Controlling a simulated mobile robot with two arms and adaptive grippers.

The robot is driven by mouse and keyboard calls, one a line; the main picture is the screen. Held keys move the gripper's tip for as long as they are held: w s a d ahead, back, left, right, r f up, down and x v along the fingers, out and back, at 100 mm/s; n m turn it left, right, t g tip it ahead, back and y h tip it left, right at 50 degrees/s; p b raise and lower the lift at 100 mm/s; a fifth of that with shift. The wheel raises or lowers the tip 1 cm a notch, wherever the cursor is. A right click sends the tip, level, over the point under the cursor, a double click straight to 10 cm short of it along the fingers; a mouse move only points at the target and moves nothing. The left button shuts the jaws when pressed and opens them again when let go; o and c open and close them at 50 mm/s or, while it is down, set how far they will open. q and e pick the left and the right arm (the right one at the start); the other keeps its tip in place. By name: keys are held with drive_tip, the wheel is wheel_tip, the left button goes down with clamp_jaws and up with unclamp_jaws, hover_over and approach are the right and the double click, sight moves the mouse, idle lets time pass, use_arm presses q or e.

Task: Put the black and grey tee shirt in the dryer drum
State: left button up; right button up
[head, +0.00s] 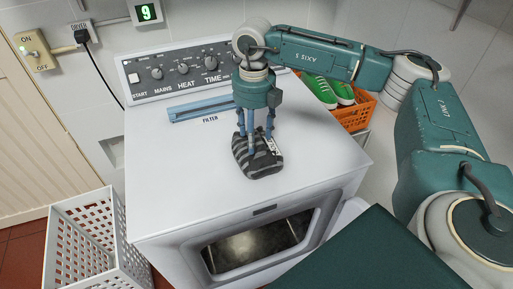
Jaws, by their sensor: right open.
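The black and grey striped tee shirt (258,163) lies bundled on the white top of the dryer (170,200). My right gripper (256,137) points down over the shirt, its fingers open around or just above the shirt's upper part. I cannot tell whether the fingers touch the cloth. The dryer's front door (262,245) has a dark window, with part of the drum dimly visible through it. The door looks closed. My left gripper is not in view.
A white perforated basket (90,245) stands left of the dryer. An orange crate (358,113) with green shoes (328,90) is behind at the right. The control panel (180,70) and blue filter (200,107) are at the dryer's back. A dark green surface covers the lower right.

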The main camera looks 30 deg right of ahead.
clamp_jaws()
wheel_tip(320, 180, up, 20)
drive_tip(key=shift+b, duration=0.45)
